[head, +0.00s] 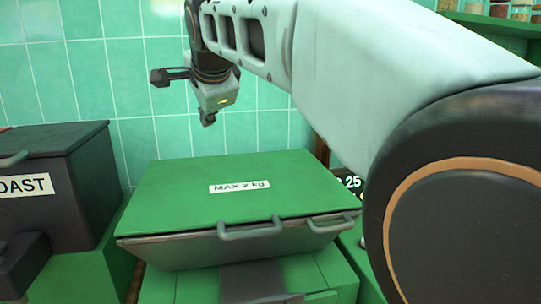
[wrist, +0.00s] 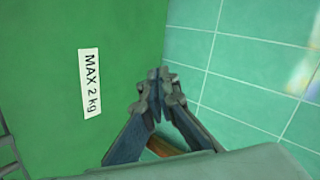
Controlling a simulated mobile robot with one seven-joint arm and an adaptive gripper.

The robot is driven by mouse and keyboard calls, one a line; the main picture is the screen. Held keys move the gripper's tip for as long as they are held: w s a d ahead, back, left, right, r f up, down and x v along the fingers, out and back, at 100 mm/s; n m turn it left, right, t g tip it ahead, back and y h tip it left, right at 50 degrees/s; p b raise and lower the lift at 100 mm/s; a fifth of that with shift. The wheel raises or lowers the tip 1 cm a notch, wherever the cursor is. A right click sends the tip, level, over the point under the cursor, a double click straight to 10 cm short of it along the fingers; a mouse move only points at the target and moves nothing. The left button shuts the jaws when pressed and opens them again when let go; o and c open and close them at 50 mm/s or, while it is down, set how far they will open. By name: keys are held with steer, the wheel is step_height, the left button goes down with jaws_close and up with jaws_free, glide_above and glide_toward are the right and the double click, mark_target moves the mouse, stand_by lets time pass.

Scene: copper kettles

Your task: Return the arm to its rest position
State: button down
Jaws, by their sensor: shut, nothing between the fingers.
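My gripper (head: 208,119) hangs at the end of my arm, above the back part of a green lid and in front of the tiled wall. In the wrist view its fingers (wrist: 161,90) are together with nothing between them. The lid (head: 170,195) is flat and closed on a dark bin, with a label (head: 240,186) that reads "MAX 2 kg" in the wrist view. My gripper looks apart from the lid. My arm reaches in from the right and hides part of the wall.
A dark box (head: 75,165) labelled "OAST" stands at the left. Metal handles (head: 250,230) stick out at the lid's front edge. Green tiled wall (head: 75,85) closes off the back. Jars (head: 498,10) stand on a shelf at the upper right.

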steer(key=w+d+r+n+t, duration=0.2)
steer(key=w+d, duration=0.2)
steer(key=w, duration=0.1)
steer(key=s+d+f+n+g+p, duration=0.1)
steer(key=s+d+f+p, duration=0.1)
steer(key=s+d+p, duration=0.3)
steer(key=s+d+f+n+g+p, duration=0.1)
steer(key=s+d+f, duration=0.15)
steer(key=d, duration=0.55)
steer(key=s+d+f+n+g+h+p, duration=0.1)
steer(key=s+d+f+n+p, duration=0.1)
steer(key=s, duration=0.7)
steer(key=s+d+f+n+g+h+p, duration=0.1)
steer(key=s+d+f+n+p, duration=0.1)
steer(key=s+d, duration=0.4)
steer(key=s+d+f+n+g+h+p, duration=0.1)
steer(key=s+d+f+p, duration=0.3)
steer(key=s, duration=0.9)
steer(key=shift+s+d+n+g+p, duration=0.15)
steer(key=shift+s+n+g+p, duration=0.2)
steer(key=shift+n+g+p, duration=0.3)
steer(key=shift+f, duration=0.1)
